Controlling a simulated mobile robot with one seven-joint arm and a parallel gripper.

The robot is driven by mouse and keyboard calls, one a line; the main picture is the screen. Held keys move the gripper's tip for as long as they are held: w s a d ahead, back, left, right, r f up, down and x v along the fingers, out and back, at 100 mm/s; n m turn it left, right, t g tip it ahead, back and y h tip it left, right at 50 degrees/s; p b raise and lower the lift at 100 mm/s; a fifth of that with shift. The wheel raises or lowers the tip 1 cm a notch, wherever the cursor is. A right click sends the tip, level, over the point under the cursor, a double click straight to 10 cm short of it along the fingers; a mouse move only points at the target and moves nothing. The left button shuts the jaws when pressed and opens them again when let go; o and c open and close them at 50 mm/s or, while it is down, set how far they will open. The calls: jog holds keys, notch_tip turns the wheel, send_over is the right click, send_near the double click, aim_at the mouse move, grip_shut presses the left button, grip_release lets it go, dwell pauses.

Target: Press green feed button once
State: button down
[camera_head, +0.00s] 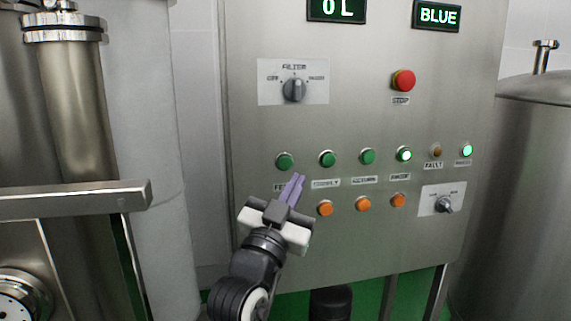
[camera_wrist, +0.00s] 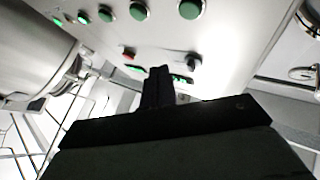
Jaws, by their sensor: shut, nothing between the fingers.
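The green feed button (camera_head: 285,161) is the leftmost of the green buttons on the steel panel, its label partly hidden by my gripper. In the wrist view the feed button (camera_wrist: 190,9) is the large green one at the top edge, nearest the camera. My gripper (camera_head: 298,177) is shut and empty, its purple fingers together and pointing up toward the panel. The fingertips show just below and right of the feed button, apart from it in the picture. The fingers also show dark in the wrist view (camera_wrist: 158,70). How far the tips are from the panel is unclear.
More green buttons (camera_head: 327,158) continue the row rightward. Orange buttons (camera_head: 325,208) sit below, close to my gripper. A filter knob (camera_head: 294,90) and red stop button (camera_head: 403,80) are above. Steel tanks (camera_head: 525,180) flank the panel (camera_head: 240,120).

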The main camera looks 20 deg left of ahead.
aim_at(285, 163)
jog(key=shift+w+a+b, duration=0.1)
jog(key=shift+w+a, duration=0.55)
jog(key=shift+w, duration=0.3)
jog(key=shift+w+a+b, duration=0.15)
jog(key=shift+w+a, duration=0.5)
jog(key=shift+w, duration=0.3)
jog(key=shift+w+a+b, duration=0.1)
jog(key=shift+w+a, duration=0.55)
jog(key=shift+w, duration=0.3)
jog(key=shift+w+a+b, duration=0.25)
jog(key=shift+w+b, duration=0.05)
jog(key=shift+w, duration=0.05)
jog(key=shift+w+a, duration=0.2)
jog(key=shift+w, duration=0.15)
dwell(0.5)
jog(key=shift+s, duration=0.1)
jog(key=shift+s+d+b, duration=0.35)
jog(key=shift+s+d, duration=0.1)
jog(key=shift+s, duration=0.15)
